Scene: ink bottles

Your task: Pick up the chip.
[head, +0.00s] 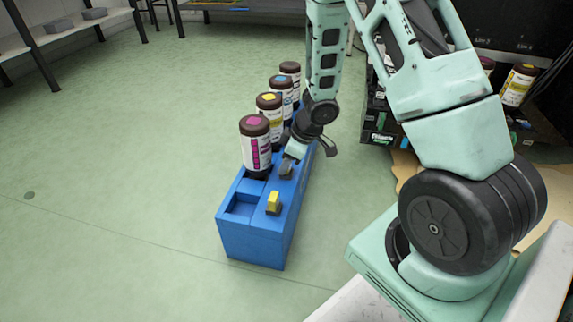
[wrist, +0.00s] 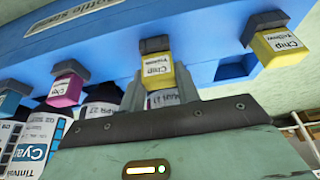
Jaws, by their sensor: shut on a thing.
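The chip (wrist: 158,76) with a white label and a yellow body stands on the blue bottle rack (head: 254,243), between my gripper's fingers in the wrist view. My gripper (wrist: 158,88) is shut on it, a finger at each side. In the head view my gripper (head: 288,166) is at the rack's top, beside the magenta-labelled bottle (head: 256,150), and hides this chip. Another yellow chip (head: 273,202) stands at the rack's front end; it also shows in the wrist view (wrist: 279,43). A magenta chip (wrist: 66,88) and a cyan chip (wrist: 10,101) stand further left.
More bottles stand in a row behind the magenta one: yellow (head: 269,118), cyan (head: 280,95) and a further one (head: 290,75). An empty square socket (head: 242,205) is at the rack's front. Shelving with bottles (head: 517,85) stands right. Green floor is clear at left.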

